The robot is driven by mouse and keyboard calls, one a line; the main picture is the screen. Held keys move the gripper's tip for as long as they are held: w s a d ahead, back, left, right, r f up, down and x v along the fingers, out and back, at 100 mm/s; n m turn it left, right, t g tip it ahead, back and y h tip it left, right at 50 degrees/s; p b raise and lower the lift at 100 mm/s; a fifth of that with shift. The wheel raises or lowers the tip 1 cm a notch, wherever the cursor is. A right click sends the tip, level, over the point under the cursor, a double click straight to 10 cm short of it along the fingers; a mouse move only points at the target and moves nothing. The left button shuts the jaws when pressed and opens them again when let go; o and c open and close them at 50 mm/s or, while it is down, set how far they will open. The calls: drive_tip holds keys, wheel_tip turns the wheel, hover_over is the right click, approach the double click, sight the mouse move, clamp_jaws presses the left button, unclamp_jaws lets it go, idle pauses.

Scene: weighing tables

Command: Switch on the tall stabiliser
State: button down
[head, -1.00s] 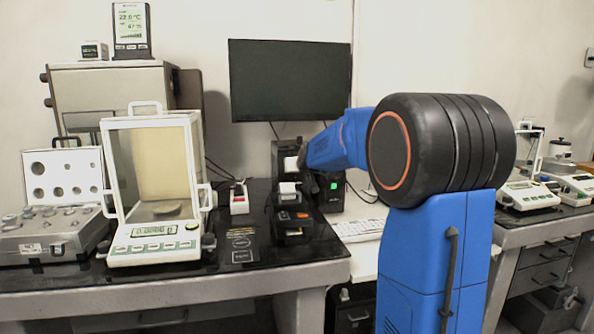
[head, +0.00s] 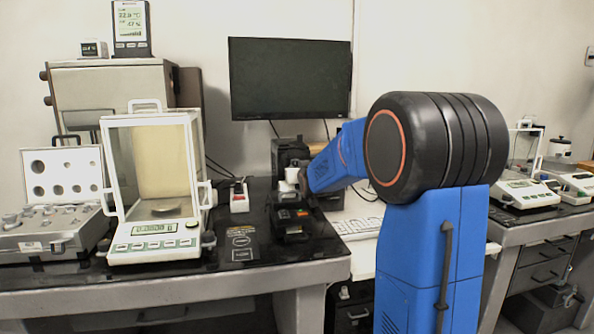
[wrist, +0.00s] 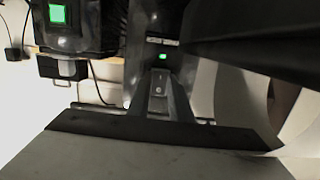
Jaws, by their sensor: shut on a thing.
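A tall black box (head: 283,153), which looks like the tall stabiliser, stands on the dark table left of my arm. Its lower part is partly hidden. My gripper (head: 298,180) is close in front of it, its fingers hard to make out. A pale patch (head: 291,174) shows at its tip. In the wrist view a black box carries a lit green square switch (wrist: 57,14), and a small green light (wrist: 162,57) glows on a dark surface straight ahead of my gripper (wrist: 157,90). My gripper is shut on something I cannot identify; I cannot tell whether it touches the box.
A small black printer (head: 292,223) stands in front of the tall box. A glass-cased balance (head: 155,250) and a weight case (head: 45,246) fill the left.

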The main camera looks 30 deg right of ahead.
drive_tip(key=c, duration=1.6)
unclamp_jaws()
drive_tip(key=v, duration=1.7)
drive_tip(key=shift+s, duration=0.2)
